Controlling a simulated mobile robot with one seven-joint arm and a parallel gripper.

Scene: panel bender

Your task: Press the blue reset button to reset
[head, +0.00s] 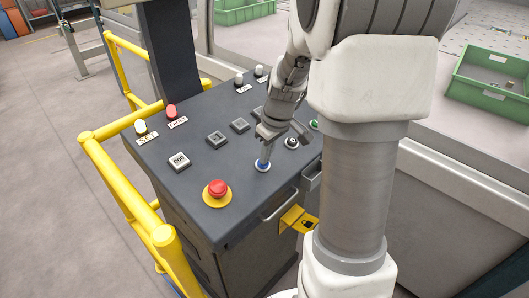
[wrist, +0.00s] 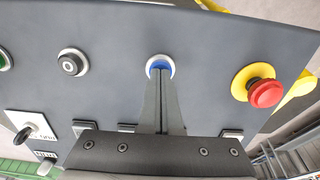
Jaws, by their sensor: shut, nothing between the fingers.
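The blue reset button (head: 262,166) sits in a light ring on the dark sloped control panel (head: 205,183). My gripper (head: 265,157) is shut and empty, with its fingertips at the button. In the wrist view the closed fingertips (wrist: 160,75) overlap the lower part of the blue button (wrist: 160,63), and its blue rim shows around them. I cannot tell whether the tips touch the button or how far it is pressed.
A red emergency stop (head: 217,188) on a yellow base stands left of the blue button. A black round button (head: 292,142) and a green button (head: 314,125) lie to its right. Yellow rails (head: 120,183) run along the panel's left. A green crate (head: 490,83) stands at right.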

